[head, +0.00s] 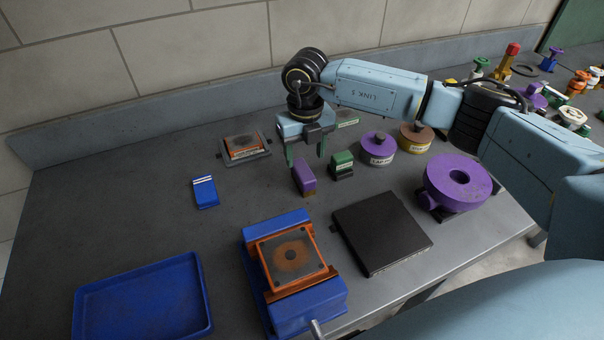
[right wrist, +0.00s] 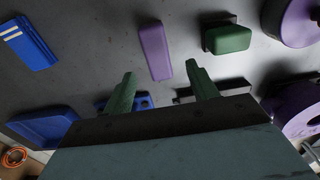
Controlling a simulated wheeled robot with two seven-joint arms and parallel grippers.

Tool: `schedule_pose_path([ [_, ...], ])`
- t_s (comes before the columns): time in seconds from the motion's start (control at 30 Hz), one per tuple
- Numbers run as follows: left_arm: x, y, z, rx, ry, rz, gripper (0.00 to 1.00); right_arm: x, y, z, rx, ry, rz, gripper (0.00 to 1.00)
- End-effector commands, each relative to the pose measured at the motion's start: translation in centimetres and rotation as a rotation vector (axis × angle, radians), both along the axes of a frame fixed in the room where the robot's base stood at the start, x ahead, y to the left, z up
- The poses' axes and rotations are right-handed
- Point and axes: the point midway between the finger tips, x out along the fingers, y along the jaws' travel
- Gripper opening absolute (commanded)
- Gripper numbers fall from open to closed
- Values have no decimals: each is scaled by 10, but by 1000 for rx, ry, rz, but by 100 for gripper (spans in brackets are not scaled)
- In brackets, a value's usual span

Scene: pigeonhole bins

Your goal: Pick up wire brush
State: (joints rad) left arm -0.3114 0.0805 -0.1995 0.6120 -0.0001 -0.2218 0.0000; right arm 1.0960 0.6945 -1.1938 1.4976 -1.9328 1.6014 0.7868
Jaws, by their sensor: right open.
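No thing in view plainly shows wire bristles, so I cannot tell for sure which is the wire brush. A narrow purple block (head: 306,180) stands on the bench below my right gripper (head: 306,158). A green block on a dark base (head: 342,164) stands just to its right. My right gripper has its green fingers apart and empty. In the right wrist view, the purple block (right wrist: 154,50) lies ahead of the gap between the fingertips (right wrist: 160,70), apart from both. The green block (right wrist: 229,38) is beyond the right finger there. My left gripper is not in view.
A blue block with white stripes (head: 206,193) lies left. A framed plate (head: 244,147) lies behind. Purple and brown-topped round tins (head: 378,155) stand right. A blue fixture (head: 318,289), black plate (head: 381,232), purple ringed part (head: 455,186) and blue tray (head: 91,300) are nearer.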

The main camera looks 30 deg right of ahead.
Motion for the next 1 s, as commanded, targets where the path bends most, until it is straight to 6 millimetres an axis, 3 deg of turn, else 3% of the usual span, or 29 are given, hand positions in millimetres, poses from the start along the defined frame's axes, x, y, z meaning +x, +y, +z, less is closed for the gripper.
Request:
schedule_pose_path([
  [0.37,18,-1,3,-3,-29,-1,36,0,2,-38,0,2,1,58],
  [0.6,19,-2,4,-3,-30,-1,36,2,3,-70,0,1,1,58],
  [0.87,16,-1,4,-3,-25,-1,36,2,3,-74,0,-1,1,58],
  [1.0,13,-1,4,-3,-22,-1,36,2,3,-74,0,-1,1,44],
])
